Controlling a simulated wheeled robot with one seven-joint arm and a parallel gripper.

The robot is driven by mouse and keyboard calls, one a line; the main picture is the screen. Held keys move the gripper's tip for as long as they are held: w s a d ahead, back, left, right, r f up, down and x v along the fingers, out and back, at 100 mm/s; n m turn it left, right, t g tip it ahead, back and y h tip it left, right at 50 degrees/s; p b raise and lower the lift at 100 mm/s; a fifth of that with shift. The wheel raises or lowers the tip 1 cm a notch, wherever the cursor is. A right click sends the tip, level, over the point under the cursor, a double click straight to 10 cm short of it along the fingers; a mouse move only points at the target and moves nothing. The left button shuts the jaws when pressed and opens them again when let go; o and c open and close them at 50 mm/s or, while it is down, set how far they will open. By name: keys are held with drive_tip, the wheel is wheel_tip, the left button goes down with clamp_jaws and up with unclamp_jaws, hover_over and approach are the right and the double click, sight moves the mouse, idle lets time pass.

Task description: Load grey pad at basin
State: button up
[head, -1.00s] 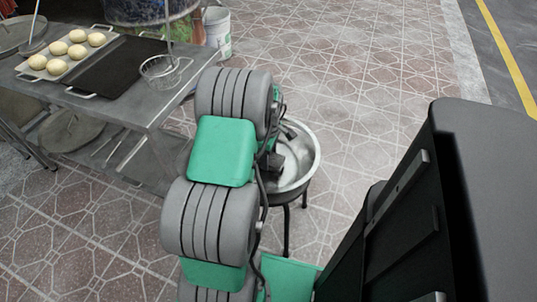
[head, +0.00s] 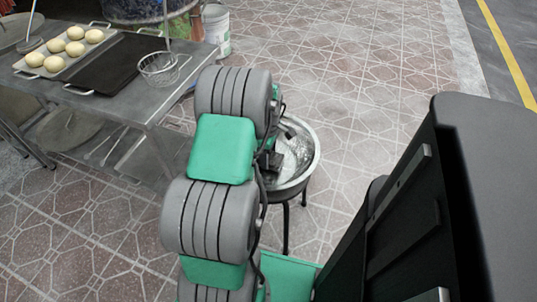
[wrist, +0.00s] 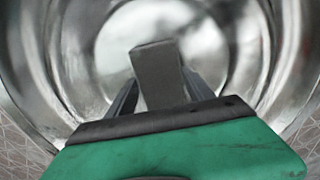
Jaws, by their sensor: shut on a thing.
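The metal basin (head: 301,158) stands on dark legs to the right of the table in the head view. Its shiny inside wall (wrist: 235,50) fills most of the wrist view. My gripper (wrist: 158,90) is shut on the grey pad (wrist: 158,72), a dark grey block held between the two fingers. The pad is in front of the inside of the basin in the wrist view; I cannot tell whether it touches the basin. In the head view my arm hides the left part of the basin and most of the gripper.
A metal table (head: 160,110) at the left holds a tray of several dough balls (head: 60,50), a dark tray (head: 112,68) and a wire basket (head: 160,68). A white bucket (head: 217,32) stands behind it. The tiled floor right of the basin is clear.

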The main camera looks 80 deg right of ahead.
drive_tip(key=shift+f, duration=0.55)
idle(1.0)
drive_tip(key=shift+r+p, duration=2.55)
drive_tip(key=shift+r, duration=1)
